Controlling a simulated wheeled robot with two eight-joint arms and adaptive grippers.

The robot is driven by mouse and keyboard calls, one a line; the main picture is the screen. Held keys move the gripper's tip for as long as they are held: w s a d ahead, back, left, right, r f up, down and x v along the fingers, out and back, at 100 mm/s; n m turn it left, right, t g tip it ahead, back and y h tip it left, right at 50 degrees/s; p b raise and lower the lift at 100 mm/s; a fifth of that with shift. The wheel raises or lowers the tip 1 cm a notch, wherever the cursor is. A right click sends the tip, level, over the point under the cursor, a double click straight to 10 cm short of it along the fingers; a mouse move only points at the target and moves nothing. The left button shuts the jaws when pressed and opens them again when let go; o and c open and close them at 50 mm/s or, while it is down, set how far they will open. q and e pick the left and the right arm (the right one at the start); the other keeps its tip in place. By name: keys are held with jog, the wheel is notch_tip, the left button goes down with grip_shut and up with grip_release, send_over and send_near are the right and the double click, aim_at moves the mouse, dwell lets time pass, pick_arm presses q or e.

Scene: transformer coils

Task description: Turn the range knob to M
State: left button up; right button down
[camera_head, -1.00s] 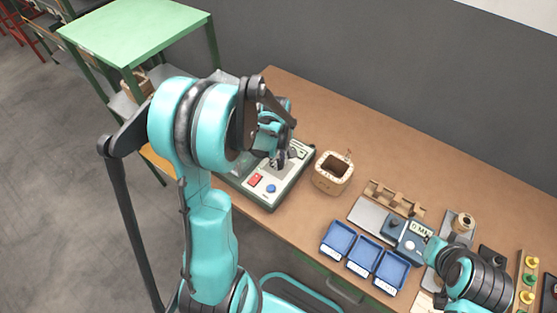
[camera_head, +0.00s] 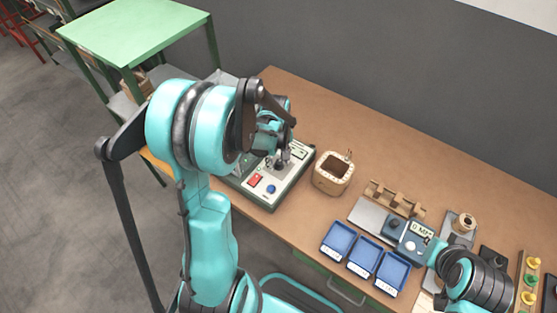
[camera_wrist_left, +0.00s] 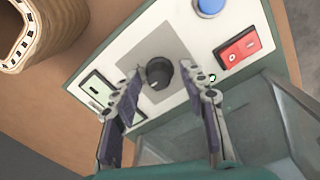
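The range knob (camera_wrist_left: 159,72) is a round black knob on a grey square plate of the light tester panel (camera_wrist_left: 178,28) in the left wrist view. Its marks cannot be read. My left gripper (camera_wrist_left: 162,84) is open, one finger on each side of the knob, with a gap to it; contact does not show. In the head view the tester (camera_head: 266,203) stands at the table's left end, with my left gripper (camera_head: 280,158) over it, partly hidden by my arm. My right gripper (camera_head: 432,249) is beside a blue-grey meter; its fingers are too small to judge.
The panel has a red switch (camera_wrist_left: 237,48), a blue button (camera_wrist_left: 209,7) and a small display (camera_wrist_left: 98,88). A clear cover (camera_wrist_left: 262,115) is beside it. A wound coil (camera_head: 333,173), three blue trays (camera_head: 339,238) and a wooden rack (camera_head: 394,198) stand to the right.

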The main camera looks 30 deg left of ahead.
aim_at(277, 162)
pick_arm(q)
notch_tip(277, 162, up, 12)
jog(key=shift+s, duration=0.15)
dwell(0.6)
jog(key=shift+a, duration=0.1)
jog(key=s+d+r+m+t, duration=0.3)
jog(key=s+d+m+t, duration=0.3)
jog(key=s+d+m, duration=0.4)
jog(key=shift+s+d+m+t, duration=0.35)
jog(key=shift+d+m, duration=0.3)
jog(key=shift+m, duration=0.35)
